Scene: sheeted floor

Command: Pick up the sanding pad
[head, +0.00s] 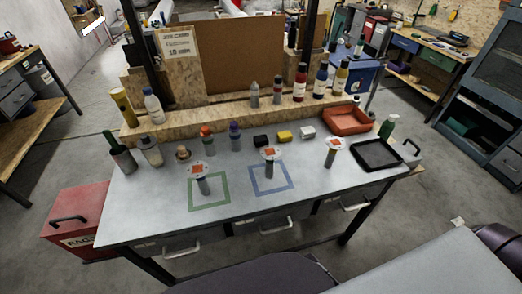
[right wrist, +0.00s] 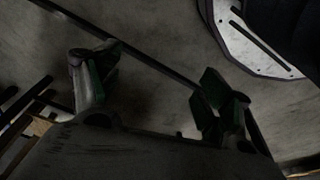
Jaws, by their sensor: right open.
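I cannot tell for sure which thing is the sanding pad. Three small blocks lie in a row on the grey table (head: 150,205): a black block (head: 260,140), a yellow block (head: 284,135) and a white block (head: 308,132). My right gripper (right wrist: 152,85) is open and empty over the floor, away from the table. My left gripper is not in view.
A black tray (head: 376,167) and a red bin (head: 345,131) are at the table's right. Several bottles, one a white bottle (head: 154,107), stand along the back ledge and left side. A red box (head: 75,240) stands left of the table. The table's front left is clear.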

